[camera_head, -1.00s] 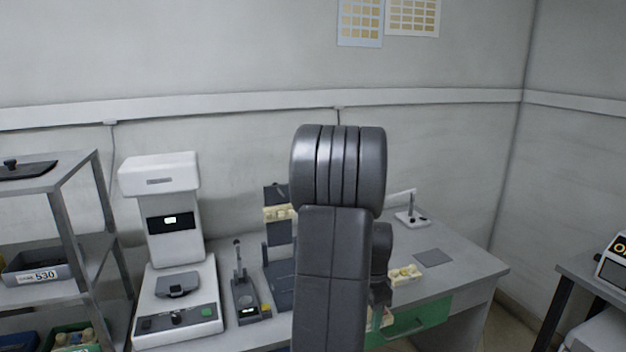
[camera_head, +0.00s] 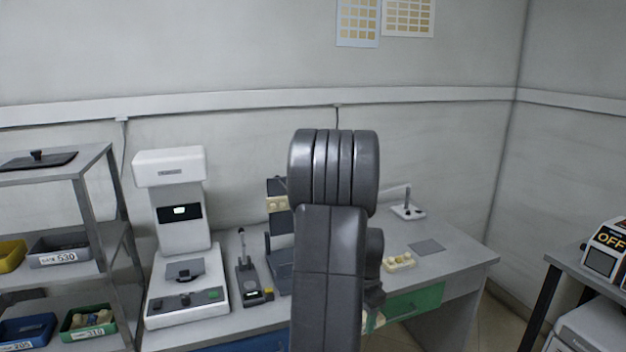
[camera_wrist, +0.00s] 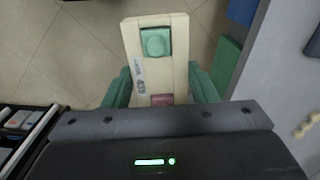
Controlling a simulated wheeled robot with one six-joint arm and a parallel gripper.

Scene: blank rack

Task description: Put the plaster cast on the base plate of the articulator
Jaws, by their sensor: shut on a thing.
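My gripper (camera_wrist: 152,88) has green fingers shut on the sides of a cream block with a label, a green raised square and a pink patch. It seems to be the plaster cast (camera_wrist: 142,40); no teeth show on it. In the head view my arm hides most of the gripper, low in front of the bench. The articulator (camera_head: 279,240) seems to be the dark upright stand on the bench, with a cream piece (camera_head: 278,203) on its upper part. Its dark lower plate (camera_head: 281,281) is partly behind my arm. The held block is apart from it.
Another cream, toothed piece (camera_head: 399,262) lies on the bench, with a grey pad (camera_head: 427,247) beyond it. A white machine (camera_head: 182,240) and a small dark device (camera_head: 252,280) stand left of the articulator. A shelf with bins (camera_head: 88,322) is at left. A green drawer (camera_head: 415,301) is below.

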